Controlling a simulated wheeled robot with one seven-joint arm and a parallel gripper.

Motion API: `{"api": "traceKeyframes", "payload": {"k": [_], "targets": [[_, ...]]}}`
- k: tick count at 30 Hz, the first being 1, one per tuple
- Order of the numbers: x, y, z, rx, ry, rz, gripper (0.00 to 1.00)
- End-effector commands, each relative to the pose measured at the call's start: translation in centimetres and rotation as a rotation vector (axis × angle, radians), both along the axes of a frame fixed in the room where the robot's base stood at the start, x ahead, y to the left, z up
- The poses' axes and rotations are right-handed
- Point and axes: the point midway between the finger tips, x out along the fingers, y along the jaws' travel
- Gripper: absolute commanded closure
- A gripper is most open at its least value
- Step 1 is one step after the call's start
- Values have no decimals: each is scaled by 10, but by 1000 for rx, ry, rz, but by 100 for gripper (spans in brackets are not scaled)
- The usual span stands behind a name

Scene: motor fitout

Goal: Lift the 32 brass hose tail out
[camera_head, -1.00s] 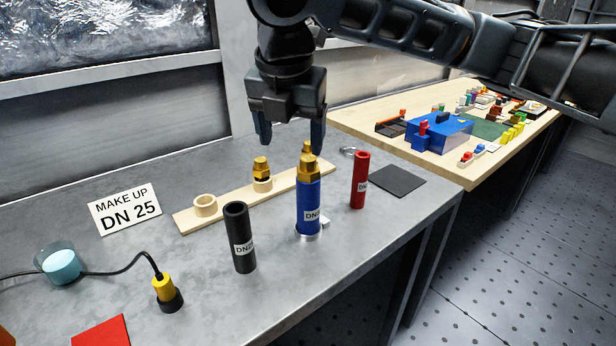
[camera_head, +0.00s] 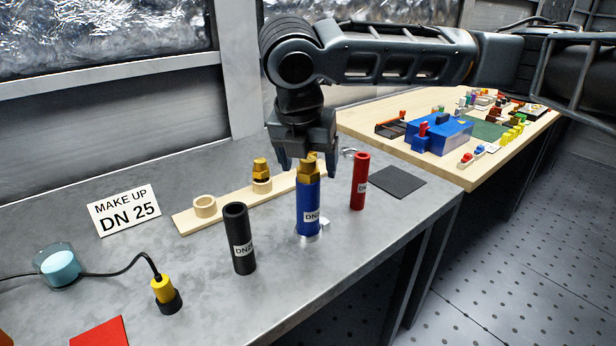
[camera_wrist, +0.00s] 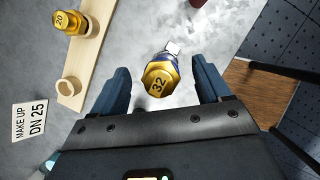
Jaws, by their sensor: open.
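The brass hose tail marked 32 stands upright in the top of a blue hose (camera_head: 308,212). Its hexagonal brass head (camera_head: 308,170) shows above the hose, and in the wrist view the number 32 is on its top (camera_wrist: 158,80). My gripper (camera_head: 307,164) is open and points down over the hose tail. In the wrist view its two fingers stand on the left and right of the brass head, with a gap on each side. The hose's label is partly readable as DN. The lower part of the hose tail is hidden inside the hose.
A wooden rack (camera_head: 235,204) holds a brass tail marked 20 (camera_wrist: 70,21) and has an empty ring (camera_head: 205,206). A black hose (camera_head: 239,238) and a red hose (camera_head: 360,181) stand either side of the blue one. A dark mat (camera_head: 398,182) lies at right.

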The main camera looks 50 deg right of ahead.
Motion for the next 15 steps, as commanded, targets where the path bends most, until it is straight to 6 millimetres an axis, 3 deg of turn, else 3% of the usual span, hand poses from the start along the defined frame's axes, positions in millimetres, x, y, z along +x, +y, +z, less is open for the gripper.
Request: {"api": "traceKeyframes", "payload": {"k": [3, 15], "targets": [[0, 0, 0, 0, 0, 0, 24], [0, 0, 0, 0, 0, -1, 62]]}}
